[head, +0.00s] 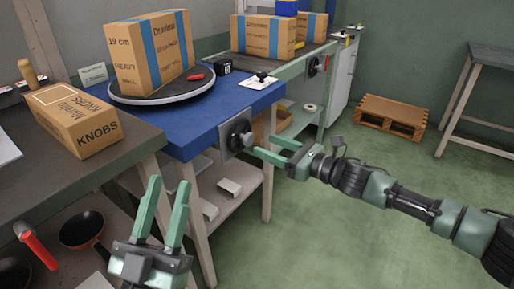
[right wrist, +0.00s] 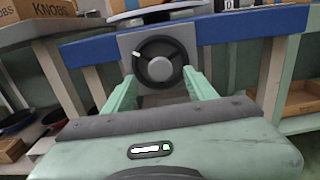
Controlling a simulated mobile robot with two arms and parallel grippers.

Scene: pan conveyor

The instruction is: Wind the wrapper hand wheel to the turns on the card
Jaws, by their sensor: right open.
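The hand wheel (head: 237,131) is a dark wheel on a grey plate at the front of the blue wrapper table (head: 238,101). In the right wrist view the wheel (right wrist: 160,62) is face-on, with a pale mark on its upper left rim. My right gripper (head: 264,147) is open, pointing at the wheel, its fingers to either side of it in the right wrist view (right wrist: 160,84); contact cannot be told. My left gripper (head: 168,184) is open and empty, low in front of the table. A white card (head: 256,84) lies on the blue table, its writing too small to read.
A tall carton (head: 149,60) stands on the round turntable (head: 150,99). A KNOBS carton (head: 74,122) lies on the dark left bench. More cartons (head: 263,35) stand on the far conveyor. Pans (head: 82,230) lie below left.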

